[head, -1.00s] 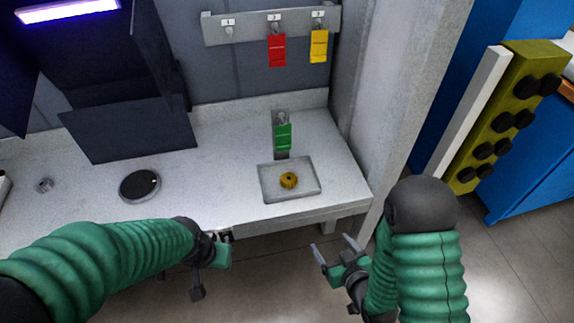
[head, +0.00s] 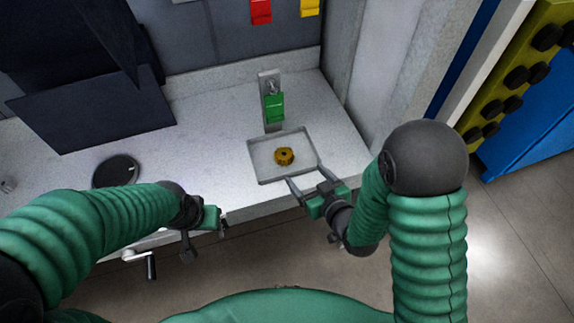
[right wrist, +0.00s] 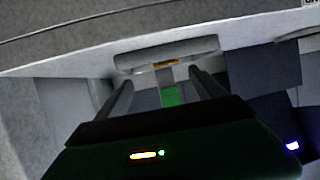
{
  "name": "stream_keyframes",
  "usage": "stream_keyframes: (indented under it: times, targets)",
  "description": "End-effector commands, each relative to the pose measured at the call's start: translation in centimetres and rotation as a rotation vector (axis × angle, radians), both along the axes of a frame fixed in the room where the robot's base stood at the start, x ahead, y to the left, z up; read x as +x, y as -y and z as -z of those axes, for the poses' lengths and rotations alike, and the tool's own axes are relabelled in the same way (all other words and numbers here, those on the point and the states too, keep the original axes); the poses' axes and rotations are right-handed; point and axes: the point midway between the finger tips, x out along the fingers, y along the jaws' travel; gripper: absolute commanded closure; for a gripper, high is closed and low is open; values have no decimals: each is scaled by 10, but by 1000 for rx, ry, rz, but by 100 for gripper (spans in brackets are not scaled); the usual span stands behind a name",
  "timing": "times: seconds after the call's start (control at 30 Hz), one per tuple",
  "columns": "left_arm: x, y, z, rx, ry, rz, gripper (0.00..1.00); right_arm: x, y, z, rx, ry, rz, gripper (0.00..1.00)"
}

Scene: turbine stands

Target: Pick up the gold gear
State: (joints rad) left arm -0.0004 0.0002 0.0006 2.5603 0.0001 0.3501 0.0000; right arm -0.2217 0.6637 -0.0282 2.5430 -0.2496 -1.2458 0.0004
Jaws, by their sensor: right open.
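The gold gear (head: 284,156) lies in a shallow grey tray (head: 262,176) on the bench in the head view. A sliver of the gear (right wrist: 165,63) shows between my fingers in the right wrist view, below the tray's pale edge (right wrist: 190,47). My right gripper (head: 304,172) is open and empty, its fingertips over the tray's front right edge, short of the gear and apart from it. My left gripper (head: 217,218) is at the bench's front edge, left of the tray; its fingers are too small to judge.
A black disc (head: 117,172) lies on the bench to the left, near dark panels (head: 95,110). A crank handle (head: 150,262) juts out below the bench's front edge. A grey pillar stands at right.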

Motion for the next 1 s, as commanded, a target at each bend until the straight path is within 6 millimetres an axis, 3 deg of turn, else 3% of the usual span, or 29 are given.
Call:
stream_keyframes:
  times: [0.03,0.13,0.23,0.3,0.7,1.0]
  targets:
    - [0,0,24,0,0,-1,64,2,-3,11,1,7,-1,21]
    - [0,-1,46,0,0,-1,64,4,-5,13,0,8,1,21]
    - [0,-1,63,0,1,-1,64,26,-15,22,1,6,1,21]
    - [0,-1,54,0,-1,-1,64,38,-20,19,-1,-1,1,21]
    - [0,-1,51,0,1,-1,64,87,-47,39,0,0,1,21]
    - [0,-1,51,0,0,-1,64,94,-50,42,0,0,1,22]
